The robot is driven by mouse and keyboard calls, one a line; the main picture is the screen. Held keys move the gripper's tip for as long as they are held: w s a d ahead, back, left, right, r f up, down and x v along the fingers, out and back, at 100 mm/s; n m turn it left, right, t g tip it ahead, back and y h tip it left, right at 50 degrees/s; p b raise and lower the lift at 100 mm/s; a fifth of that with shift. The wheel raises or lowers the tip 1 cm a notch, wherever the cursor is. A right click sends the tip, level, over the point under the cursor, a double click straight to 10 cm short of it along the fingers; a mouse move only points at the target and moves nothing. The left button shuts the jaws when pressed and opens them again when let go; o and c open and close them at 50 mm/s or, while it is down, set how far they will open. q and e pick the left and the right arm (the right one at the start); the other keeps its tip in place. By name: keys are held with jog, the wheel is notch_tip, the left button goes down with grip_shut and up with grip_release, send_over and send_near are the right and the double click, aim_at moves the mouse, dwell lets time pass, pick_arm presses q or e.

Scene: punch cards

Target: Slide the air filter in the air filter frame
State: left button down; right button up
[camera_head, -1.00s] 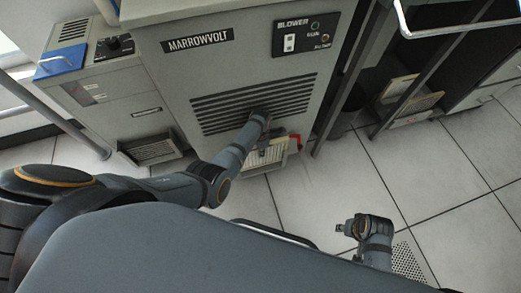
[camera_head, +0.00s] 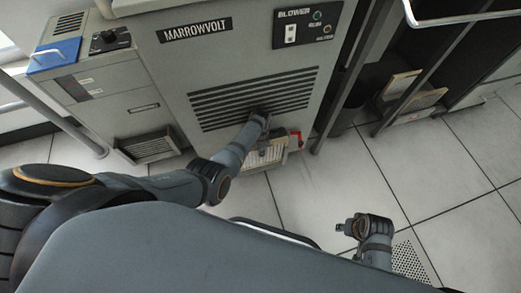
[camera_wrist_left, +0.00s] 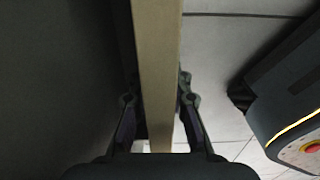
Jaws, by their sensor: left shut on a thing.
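The air filter (camera_head: 264,156) is a pale pleated panel low at the front of the grey MARROWVOLT cabinet. My left gripper (camera_head: 262,119) is at its upper edge. In the left wrist view the filter's beige edge (camera_wrist_left: 158,70) runs between the fingers of my left gripper (camera_wrist_left: 160,105), which is shut on it. The air filter frame seems to be the grey housing (camera_head: 292,150) beside the filter, with a red part at its right. How far the filter sits in it cannot be told. My right gripper (camera_head: 342,228) is away from the cabinet, over the floor, too small to read.
The cabinet (camera_head: 172,70) has a slatted vent (camera_head: 250,98) above the filter and a blower panel (camera_head: 307,25). A smaller unit (camera_head: 115,95) with a blue-topped corner stands at left. A rack with boxes (camera_head: 405,95) stands at right. Tiled floor in front is clear.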

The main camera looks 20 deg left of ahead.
pick_arm(q)
jog(key=shift+f, duration=0.1)
jog(key=shift+f+b, duration=0.5)
jog(key=shift+b, duration=0.05)
jog(key=c, duration=1.2)
grip_release()
jog(key=shift+o, duration=0.4)
jog(key=o, duration=0.4)
jog(key=shift+w+a+r, duration=0.1)
jog(key=shift+r, duration=0.1)
